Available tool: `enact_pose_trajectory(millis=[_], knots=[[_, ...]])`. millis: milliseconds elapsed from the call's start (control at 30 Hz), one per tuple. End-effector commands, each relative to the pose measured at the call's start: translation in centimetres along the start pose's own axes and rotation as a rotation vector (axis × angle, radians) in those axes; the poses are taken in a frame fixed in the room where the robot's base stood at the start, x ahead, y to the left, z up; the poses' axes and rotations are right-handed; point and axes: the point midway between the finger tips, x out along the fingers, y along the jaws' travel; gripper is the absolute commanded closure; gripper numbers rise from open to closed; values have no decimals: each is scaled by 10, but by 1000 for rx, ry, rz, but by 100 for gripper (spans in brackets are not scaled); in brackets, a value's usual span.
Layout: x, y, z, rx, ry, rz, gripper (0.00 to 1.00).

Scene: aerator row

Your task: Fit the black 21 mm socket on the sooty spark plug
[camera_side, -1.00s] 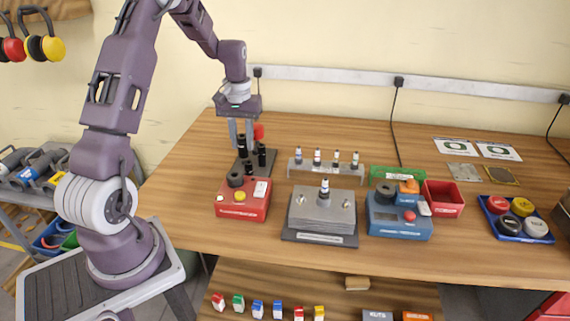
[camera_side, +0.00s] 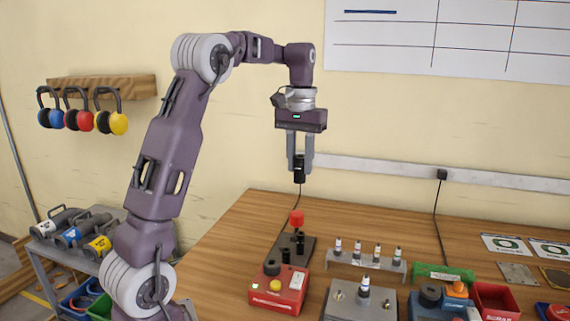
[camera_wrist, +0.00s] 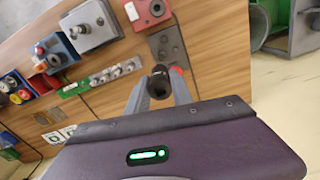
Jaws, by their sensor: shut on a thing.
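My gripper (camera_side: 300,160) is shut on a black socket (camera_side: 299,174), held upright high above the back left of the table. In the wrist view the black socket (camera_wrist: 159,84) sits between the fingers, its open end showing. Its size marking cannot be read. One spark plug (camera_side: 364,287) stands upright on a grey metal block (camera_side: 343,296). Several more spark plugs stand in a grey rack (camera_side: 352,258) behind it. I cannot tell which plug is sooty. Nothing touches the held socket except my fingers.
A dark stand (camera_side: 299,256) with other black sockets and a red-topped piece (camera_side: 296,218) is below my gripper. A red box (camera_side: 278,291) with a yellow button is in front of it. A blue device (camera_side: 432,308), green tray (camera_side: 443,272) and red bin (camera_side: 494,298) lie right.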

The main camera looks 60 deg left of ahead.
Motion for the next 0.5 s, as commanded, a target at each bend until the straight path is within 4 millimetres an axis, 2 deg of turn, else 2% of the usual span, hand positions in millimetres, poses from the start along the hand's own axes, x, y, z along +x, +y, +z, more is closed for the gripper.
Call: enact_pose_trajectory(millis=[167,300,400,500], knots=[[0,56,19,160,0,0,100],[0,109,45,320,1,1,100],[0,142,66,427,1,0,100],[0,165,85,509,0,0,100]])
